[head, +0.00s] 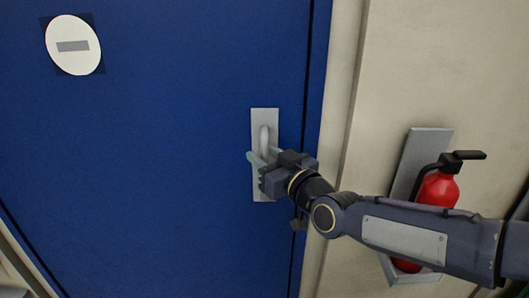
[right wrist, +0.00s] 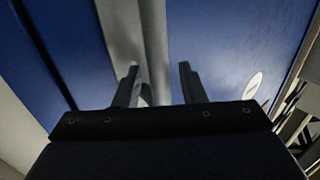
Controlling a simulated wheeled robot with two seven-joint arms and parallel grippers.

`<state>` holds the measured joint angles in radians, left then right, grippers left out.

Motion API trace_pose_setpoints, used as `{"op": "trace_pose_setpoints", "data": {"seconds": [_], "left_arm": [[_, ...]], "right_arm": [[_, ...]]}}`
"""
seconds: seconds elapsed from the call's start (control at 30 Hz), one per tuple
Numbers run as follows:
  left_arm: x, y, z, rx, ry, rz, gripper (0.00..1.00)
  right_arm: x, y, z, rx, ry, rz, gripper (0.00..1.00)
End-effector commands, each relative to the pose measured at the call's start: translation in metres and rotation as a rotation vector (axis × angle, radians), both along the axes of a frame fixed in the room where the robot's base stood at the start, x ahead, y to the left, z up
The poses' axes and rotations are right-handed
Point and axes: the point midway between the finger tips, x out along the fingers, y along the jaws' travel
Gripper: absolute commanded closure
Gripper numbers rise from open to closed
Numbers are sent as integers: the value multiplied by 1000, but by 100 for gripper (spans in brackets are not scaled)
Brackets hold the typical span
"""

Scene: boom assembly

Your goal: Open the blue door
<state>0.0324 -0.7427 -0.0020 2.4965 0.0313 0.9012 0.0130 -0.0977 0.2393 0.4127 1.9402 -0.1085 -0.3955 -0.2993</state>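The blue door (head: 160,150) fills the left and middle of the head view and looks closed. Its grey handle (head: 265,134) sits on a pale upright plate (head: 264,115) near the door's right edge. My right gripper (head: 262,166) is at the handle and hides part of it and of the plate. In the right wrist view, my right gripper's two fingers (right wrist: 158,68) are apart, with the grey handle (right wrist: 156,40) between them. A gap shows beside the right-hand finger; I cannot tell whether the other finger touches the handle. My left gripper is not in view.
A red fire extinguisher (head: 437,190) stands in a grey wall holder (head: 424,150) to the right, partly behind my right arm. The beige door frame and wall (head: 400,70) lie right of the door. A white round sign (head: 73,60) is on the door's upper left.

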Motion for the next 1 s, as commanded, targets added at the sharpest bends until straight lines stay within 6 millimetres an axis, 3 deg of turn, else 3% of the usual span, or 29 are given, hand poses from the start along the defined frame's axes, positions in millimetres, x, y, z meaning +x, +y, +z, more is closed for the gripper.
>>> {"op": "trace_pose_setpoints", "data": {"seconds": [0.33,0.63,1.0], "left_arm": [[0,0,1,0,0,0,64],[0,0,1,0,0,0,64],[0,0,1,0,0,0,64]], "right_arm": [[5,3,0,-1,-1,0,63],[5,3,-1,-1,1,0,100],[4,4,-1,-1,1,0,100]]}}
